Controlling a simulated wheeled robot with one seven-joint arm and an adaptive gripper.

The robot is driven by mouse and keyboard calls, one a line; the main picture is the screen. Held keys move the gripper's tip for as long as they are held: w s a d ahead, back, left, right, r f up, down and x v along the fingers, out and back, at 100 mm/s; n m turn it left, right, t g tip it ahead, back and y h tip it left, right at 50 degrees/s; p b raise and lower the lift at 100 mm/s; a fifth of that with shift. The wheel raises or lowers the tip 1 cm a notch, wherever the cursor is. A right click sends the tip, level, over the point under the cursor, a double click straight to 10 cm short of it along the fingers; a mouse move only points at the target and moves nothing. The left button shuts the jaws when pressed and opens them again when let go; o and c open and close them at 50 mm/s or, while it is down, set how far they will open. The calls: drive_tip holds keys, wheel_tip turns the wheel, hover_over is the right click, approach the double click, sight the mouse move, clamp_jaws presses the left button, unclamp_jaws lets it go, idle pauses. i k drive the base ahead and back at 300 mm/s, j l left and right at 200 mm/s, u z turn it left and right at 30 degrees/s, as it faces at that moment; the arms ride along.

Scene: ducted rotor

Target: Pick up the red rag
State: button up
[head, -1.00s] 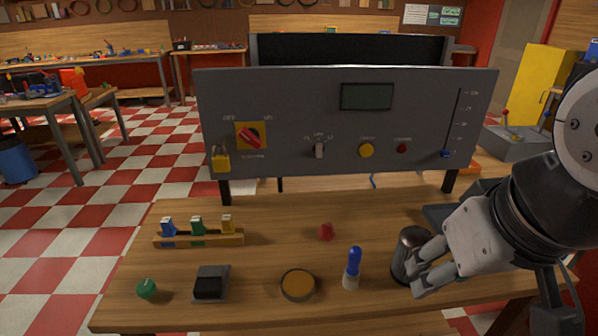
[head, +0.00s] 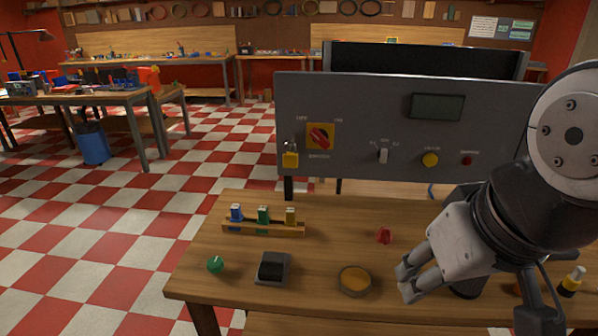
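A small red piece (head: 384,236) lies on the wooden table below the grey panel, right of the rack. It is too small to tell for sure whether it is a rag; no other clear rag shows. My gripper (head: 405,281) is at the right of the picture, its fingers apart with nothing visible between them. It is nearer the camera than the red piece, below and right of it in the picture. It looks apart from the red piece.
On the wooden table (head: 215,290) are a rack (head: 262,229) with several coloured pieces, a green knob (head: 215,265), a dark block (head: 272,269) and a round orange-topped disc (head: 354,281). A yellow-black bottle (head: 572,282) stands far right. The grey panel (head: 350,100) rises behind.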

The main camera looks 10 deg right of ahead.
sight(384, 235)
drive_tip(key=u, duration=4.8)
drive_tip(key=z, duration=5.05)
drive_tip(key=i+l+u, duration=0.15)
drive_tip(key=l+u, duration=0.15)
drive_tip(key=i+l+u, duration=0.15)
drive_tip(key=l+u, duration=0.45)
drive_tip(key=l, duration=0.2)
